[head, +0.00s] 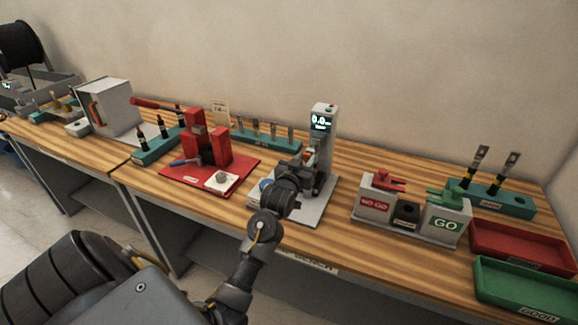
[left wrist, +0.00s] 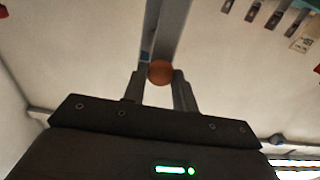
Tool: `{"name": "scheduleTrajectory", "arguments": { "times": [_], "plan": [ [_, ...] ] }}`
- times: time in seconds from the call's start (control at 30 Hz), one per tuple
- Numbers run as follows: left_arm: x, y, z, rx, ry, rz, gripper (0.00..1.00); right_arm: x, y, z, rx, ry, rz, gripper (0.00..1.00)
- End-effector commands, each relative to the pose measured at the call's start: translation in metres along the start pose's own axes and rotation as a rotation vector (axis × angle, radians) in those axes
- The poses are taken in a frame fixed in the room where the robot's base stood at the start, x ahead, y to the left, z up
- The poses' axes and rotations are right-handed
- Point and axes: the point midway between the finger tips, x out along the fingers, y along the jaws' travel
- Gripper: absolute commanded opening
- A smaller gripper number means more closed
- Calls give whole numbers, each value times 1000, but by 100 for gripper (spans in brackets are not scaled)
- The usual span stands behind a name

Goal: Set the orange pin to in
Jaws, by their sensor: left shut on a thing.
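The orange pin (left wrist: 160,72) shows in the left wrist view as a round orange knob in front of a grey upright. My left gripper (left wrist: 159,80) has its two fingers on either side of the knob and is shut on it. In the head view my left gripper (head: 309,172) reaches the grey measuring stand (head: 322,125), whose display reads about 0.0. There my gripper and wrist hide much of the stand's lower part. How deep the pin sits cannot be told. My right gripper is not in view.
Left of the stand is a red press on a red plate (head: 245,166). Behind is a teal rack (head: 245,136) with several parts. Right are the NO GO and GO gauge blocks (head: 445,224), a red tray (head: 520,246) and a green tray (head: 525,290). The wall stands close behind.

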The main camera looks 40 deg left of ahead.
Motion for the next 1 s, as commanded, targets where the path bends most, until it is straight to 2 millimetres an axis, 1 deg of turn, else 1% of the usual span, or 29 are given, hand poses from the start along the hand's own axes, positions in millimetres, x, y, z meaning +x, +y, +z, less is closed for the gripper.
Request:
{"name": "scheduleTrajectory", "arguments": {
  "times": [0.1,0.27,0.3,0.4,0.47,0.77,0.87,1.0],
  "plan": [
    [4,4,1,2,-3,5,0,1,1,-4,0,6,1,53],
    [3,4,1,2,-3,5,0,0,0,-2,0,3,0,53],
    [3,4,1,2,-3,5,29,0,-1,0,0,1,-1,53],
    [3,4,1,2,-3,5,42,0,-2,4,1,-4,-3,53],
    [3,4,1,2,-3,5,49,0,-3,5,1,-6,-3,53],
    [1,3,1,2,-2,4,49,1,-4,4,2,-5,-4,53],
    [-8,3,3,3,-1,4,49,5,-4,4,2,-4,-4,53],
    [-33,3,4,3,-1,5,49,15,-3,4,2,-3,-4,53]
  ]
}}
